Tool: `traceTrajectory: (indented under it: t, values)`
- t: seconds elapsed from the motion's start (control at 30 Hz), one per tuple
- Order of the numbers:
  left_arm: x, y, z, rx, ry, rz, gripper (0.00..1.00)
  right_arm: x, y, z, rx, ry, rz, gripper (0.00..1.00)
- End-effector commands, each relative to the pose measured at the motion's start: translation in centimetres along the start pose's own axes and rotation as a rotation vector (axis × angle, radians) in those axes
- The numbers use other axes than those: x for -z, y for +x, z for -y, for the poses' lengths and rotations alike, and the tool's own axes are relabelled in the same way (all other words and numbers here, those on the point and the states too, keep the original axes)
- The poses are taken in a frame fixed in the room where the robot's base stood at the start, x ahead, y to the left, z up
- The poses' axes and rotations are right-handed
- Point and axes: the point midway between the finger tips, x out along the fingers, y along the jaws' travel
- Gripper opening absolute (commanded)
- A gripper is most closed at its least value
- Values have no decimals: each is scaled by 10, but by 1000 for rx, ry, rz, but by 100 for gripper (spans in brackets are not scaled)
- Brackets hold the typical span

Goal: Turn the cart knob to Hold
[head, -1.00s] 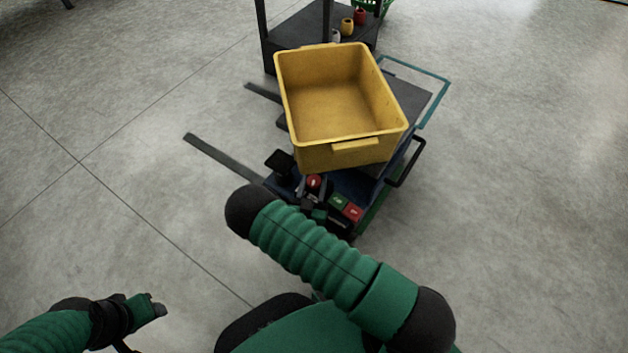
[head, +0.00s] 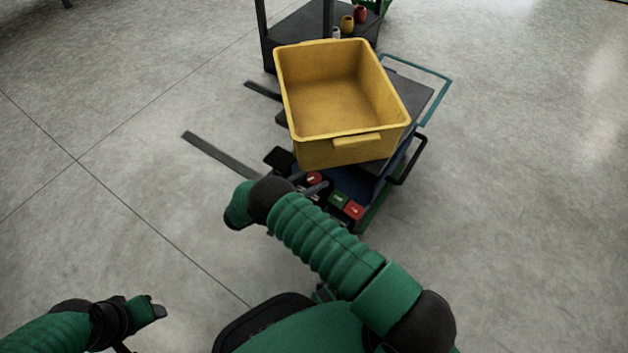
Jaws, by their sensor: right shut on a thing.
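A yellow bin (head: 351,150) sits on the cart, just behind the panel. A green button (head: 338,201) and a red button (head: 354,210) lie right of my gripper. Dark forks (head: 220,155) reach left. A dark shelf (head: 290,28) with small jars stands behind. Floor left and right is clear.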

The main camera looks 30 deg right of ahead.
Motion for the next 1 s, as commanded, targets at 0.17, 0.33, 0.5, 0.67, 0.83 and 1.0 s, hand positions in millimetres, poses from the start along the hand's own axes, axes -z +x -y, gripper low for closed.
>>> traceTrajectory:
  t: [0.17,0.33,0.5,0.67,0.83,1.0]
  values:
    - [0,1,0,0,0,0,53,-1,-1,0,-60,1,1,1]
    - [0,1,0,0,0,0,53,-1,0,0,-86,0,0,1]
    - [0,1,0,0,0,0,53,0,0,0,-92,0,-1,1]
    - [0,1,0,0,0,0,53,0,0,0,-91,0,-1,1]
    - [0,1,0,0,0,0,53,0,0,0,-90,1,-2,53]
    - [0,1,0,0,0,0,53,0,0,0,-90,1,-2,63]
